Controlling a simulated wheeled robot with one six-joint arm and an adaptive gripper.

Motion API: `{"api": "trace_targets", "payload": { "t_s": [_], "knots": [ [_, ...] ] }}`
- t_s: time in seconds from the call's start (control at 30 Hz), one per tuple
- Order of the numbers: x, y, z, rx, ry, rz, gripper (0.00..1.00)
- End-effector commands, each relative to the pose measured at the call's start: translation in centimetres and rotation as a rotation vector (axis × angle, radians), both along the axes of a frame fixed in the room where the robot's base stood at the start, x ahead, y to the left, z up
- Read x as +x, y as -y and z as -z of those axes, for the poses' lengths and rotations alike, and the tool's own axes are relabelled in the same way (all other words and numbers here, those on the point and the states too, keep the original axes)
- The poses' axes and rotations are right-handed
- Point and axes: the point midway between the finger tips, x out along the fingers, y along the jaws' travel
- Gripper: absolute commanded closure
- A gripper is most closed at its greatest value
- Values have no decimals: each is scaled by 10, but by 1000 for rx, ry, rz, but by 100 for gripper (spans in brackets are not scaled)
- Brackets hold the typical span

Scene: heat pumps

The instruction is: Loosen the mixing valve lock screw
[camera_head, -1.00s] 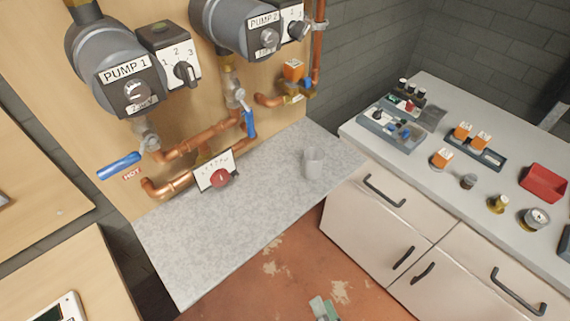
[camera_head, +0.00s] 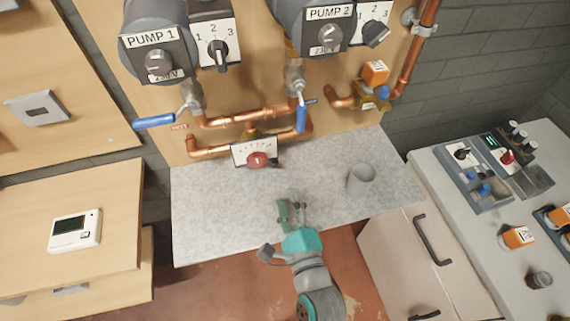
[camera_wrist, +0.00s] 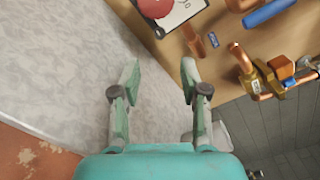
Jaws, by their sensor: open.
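The mixing valve (camera_head: 254,137) sits on the copper pipes below the two pumps, with a white dial plate (camera_head: 240,155) and a red knob (camera_head: 257,160) in front. In the wrist view the red knob (camera_wrist: 156,6) and plate (camera_wrist: 183,12) are cut off at the top edge. A small dark spot at the plate's corner may be the lock screw (camera_wrist: 159,33); I cannot tell for sure. My gripper (camera_head: 293,207) is open and empty over the marble counter, in front of and below the dial, apart from it. It also shows in the wrist view (camera_wrist: 160,68).
A grey cup (camera_head: 361,180) stands on the counter (camera_head: 215,210) right of my gripper. Blue-handled valves (camera_head: 155,121) (camera_head: 301,118) flank the mixing valve. A bench with parts (camera_head: 455,235) stands at right. The counter's left part is clear.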

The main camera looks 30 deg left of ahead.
Motion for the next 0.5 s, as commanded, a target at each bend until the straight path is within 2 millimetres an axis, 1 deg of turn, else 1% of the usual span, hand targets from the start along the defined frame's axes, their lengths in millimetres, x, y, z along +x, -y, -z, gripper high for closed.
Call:
{"api": "trace_targets", "payload": {
  "t_s": [0.5],
  "knots": [
    [51, -59, -1, -1, 4, 1, 56]
  ]
}}
